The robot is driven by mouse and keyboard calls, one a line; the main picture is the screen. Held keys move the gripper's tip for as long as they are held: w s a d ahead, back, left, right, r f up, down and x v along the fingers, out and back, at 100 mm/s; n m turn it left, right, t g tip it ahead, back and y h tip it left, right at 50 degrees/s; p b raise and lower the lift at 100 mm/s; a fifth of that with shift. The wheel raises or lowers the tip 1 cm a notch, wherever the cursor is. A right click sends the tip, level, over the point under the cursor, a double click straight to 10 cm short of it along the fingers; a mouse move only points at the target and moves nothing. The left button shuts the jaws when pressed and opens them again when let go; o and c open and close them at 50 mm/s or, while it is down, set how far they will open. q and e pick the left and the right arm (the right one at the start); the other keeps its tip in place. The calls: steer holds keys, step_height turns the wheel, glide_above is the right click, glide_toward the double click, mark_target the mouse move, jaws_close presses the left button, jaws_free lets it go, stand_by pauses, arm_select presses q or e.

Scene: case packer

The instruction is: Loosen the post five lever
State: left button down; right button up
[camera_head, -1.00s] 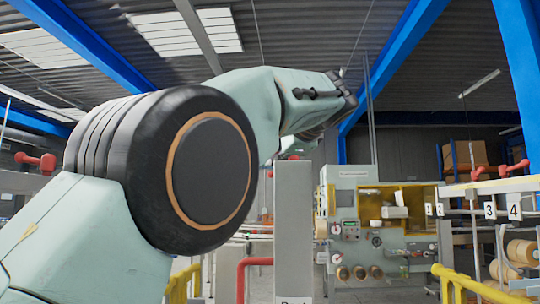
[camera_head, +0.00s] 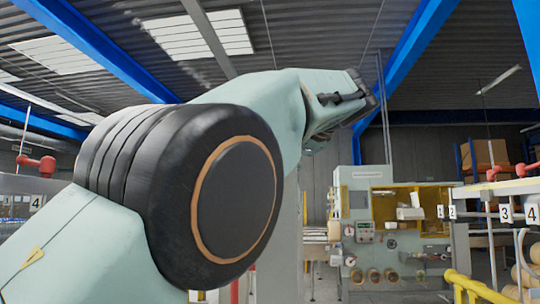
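No lever marked five can be made out. A red lever-like fitting (camera_head: 37,165) sits on the rail at the far left, above a label 4. Another red fitting (camera_head: 497,172) is at the right edge, above labels 3 and 4. A grey post (camera_head: 290,265) stands behind my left arm, which hides most of it. My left arm crosses the view from lower left to upper centre, ending in a dark jointed part; no gripper fingers can be made out. My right arm and gripper do not show.
A pale green machine (camera_head: 362,210) with a yellow-framed window stands in the background, right of centre. A yellow railing (camera_head: 478,288) is at lower right, beside a rack with rolls (camera_head: 526,276). Blue beams cross overhead. My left arm blocks much of the left and centre.

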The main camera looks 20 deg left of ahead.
arm_select(q)
steer(key=shift+r, duration=0.25)
steer(key=c, duration=1.6)
jaws_free()
steer(key=shift+c, duration=0.2)
steer(key=o, duration=0.3)
steer(key=shift+w+d+f, duration=0.15)
steer(key=shift+w+f, duration=0.05)
steer(key=shift+w, duration=0.05)
steer(key=shift+o, duration=0.2)
steer(key=shift+s, duration=0.2)
steer(key=shift+w, duration=0.1)
